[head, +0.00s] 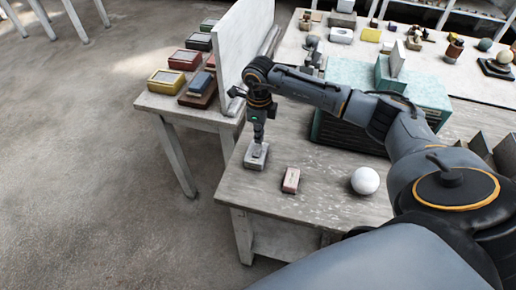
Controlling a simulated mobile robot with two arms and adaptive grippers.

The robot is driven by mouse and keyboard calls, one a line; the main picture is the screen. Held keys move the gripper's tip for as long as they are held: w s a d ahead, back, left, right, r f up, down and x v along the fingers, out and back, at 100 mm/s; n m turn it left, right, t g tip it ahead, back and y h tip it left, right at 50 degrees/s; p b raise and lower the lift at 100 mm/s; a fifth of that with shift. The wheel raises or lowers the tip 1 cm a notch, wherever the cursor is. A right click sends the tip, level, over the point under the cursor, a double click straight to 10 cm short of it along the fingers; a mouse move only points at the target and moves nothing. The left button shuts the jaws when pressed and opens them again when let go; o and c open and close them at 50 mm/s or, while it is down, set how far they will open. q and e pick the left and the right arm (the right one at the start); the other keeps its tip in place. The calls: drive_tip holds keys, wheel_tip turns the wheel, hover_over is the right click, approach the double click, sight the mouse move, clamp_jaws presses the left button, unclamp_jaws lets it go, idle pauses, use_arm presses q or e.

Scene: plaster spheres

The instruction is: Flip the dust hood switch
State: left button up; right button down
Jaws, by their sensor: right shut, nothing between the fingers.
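A small pale grey switch box (255,162) sits near the left front corner of the worktable. My right gripper (258,146) points down right over it, shut with nothing held. Its fingertips are at or just above the top of the box; I cannot tell whether they touch. The switch lever is too small and covered to make out, so its position is unclear. A teal box with a dark front (428,92), perhaps the dust hood, stands behind my right arm, which hides part of it. My left gripper is not in view.
A reddish block (291,180) and a white plaster sphere (365,180) lie on the worktable (320,207) right of the switch box. A tall white panel (240,42) stands behind on the left. Several coloured boxes lie on a side table (158,103).

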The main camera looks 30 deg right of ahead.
sight(259, 145)
drive_tip(key=shift+f+b, duration=1)
drive_tip(key=shift+f, duration=0.15)
idle(0.9)
drive_tip(key=shift+r, duration=0.1)
drive_tip(key=shift+r+p, duration=2.15)
drive_tip(key=shift+r, duration=1.3)
